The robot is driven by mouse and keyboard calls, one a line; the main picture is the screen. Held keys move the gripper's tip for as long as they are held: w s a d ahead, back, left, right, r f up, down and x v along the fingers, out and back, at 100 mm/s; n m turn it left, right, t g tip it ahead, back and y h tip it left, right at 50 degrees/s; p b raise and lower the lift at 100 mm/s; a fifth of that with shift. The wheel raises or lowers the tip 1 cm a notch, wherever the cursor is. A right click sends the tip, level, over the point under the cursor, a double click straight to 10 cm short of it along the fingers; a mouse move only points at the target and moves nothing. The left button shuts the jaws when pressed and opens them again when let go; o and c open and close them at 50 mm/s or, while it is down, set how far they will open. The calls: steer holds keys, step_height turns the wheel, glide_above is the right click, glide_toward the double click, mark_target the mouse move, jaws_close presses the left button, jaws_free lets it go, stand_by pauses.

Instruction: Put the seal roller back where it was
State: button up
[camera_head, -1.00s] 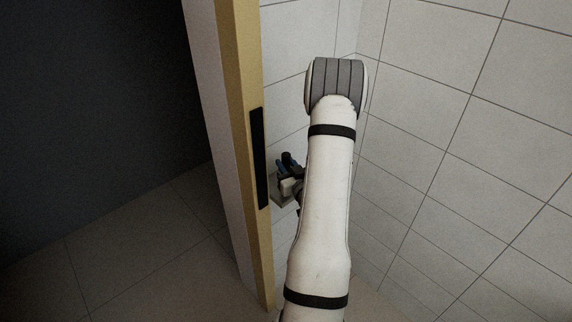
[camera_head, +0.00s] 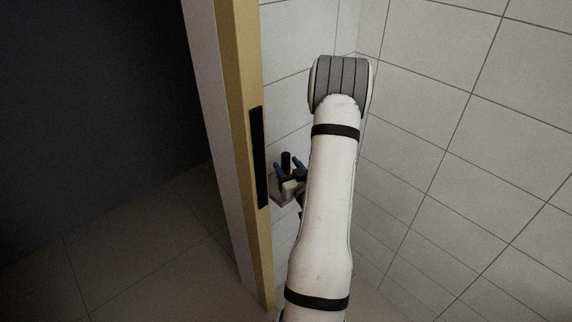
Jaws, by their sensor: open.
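My gripper (camera_head: 288,169) shows small, left of my white arm and partly hidden by it. Its two blue-tipped fingers stand apart, so it is open. A dark upright cylinder (camera_head: 286,159), perhaps the seal roller, shows between or just behind the fingers. I cannot tell whether they touch it. A pale block-like holder (camera_head: 281,199) shows just below, by the tiled wall. Whether the cylinder rests in it is too small to tell.
A yellow-edged door or panel (camera_head: 245,60) with a black strip (camera_head: 258,158) stands close to the left of the gripper. A tiled wall (camera_head: 450,130) closes off the right side. Open floor (camera_head: 140,240) lies left of the panel.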

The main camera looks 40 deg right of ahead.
steer(key=p+v, duration=0.5)
steer(key=v, duration=0.5)
steer(key=shift+s, duration=0.3)
